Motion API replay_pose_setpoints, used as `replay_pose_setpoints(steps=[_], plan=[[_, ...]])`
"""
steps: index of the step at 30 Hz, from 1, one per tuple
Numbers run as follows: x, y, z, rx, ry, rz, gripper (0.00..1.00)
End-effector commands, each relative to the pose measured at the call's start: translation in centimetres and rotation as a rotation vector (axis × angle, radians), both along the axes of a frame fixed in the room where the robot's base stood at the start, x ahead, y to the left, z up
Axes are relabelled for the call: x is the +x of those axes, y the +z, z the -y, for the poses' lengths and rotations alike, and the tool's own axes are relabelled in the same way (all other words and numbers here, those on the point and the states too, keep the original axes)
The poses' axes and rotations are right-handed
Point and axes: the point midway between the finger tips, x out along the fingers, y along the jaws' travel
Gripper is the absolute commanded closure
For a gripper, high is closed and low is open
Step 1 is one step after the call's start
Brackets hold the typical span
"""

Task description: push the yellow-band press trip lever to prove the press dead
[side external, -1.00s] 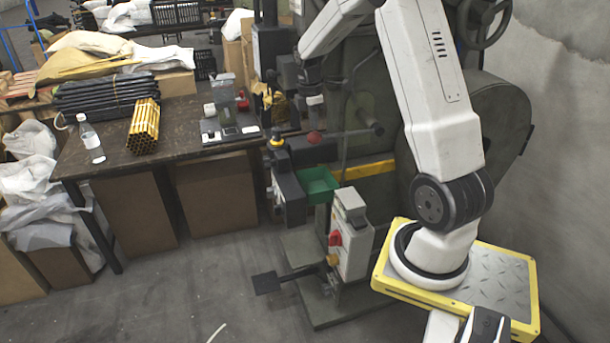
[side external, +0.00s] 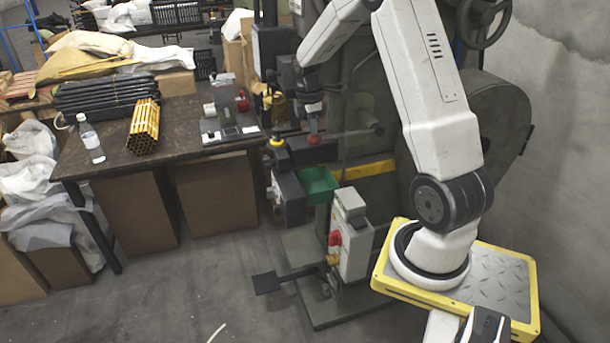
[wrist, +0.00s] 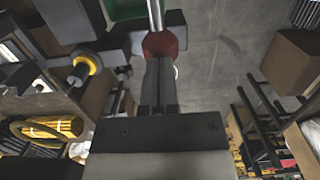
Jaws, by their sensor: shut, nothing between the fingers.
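The yellow-band press (side external: 362,172) is a large dark green machine with a yellow stripe across its body. Its trip lever is a thin metal rod (wrist: 156,14) ending in a red ball knob (side external: 314,140). In the wrist view the knob (wrist: 160,45) sits straight beyond my fingertips. My gripper (wrist: 160,65) is shut and empty, its fingers together. In the side view my gripper (side external: 313,127) points down just above the knob, partly overlapping it. The fingertips look at or very near the knob; contact cannot be told for sure.
A green bin (side external: 318,184) sits below the lever. A yellow button (side external: 277,141) tops a dark post at left. A grey control box (side external: 352,235) with a red switch stands lower. The workbench (side external: 185,120) is at left, with yellow tubes (side external: 143,126) and a bottle (side external: 91,138).

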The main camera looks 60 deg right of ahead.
Motion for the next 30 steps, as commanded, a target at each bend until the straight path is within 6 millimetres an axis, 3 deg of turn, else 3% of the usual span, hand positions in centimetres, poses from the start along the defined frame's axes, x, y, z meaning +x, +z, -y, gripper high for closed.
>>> replay_pose_setpoints(steps=[30], plan=[[0.1, -1.9, -0.3, 0.002, 0.0, -0.002, 1.0]])
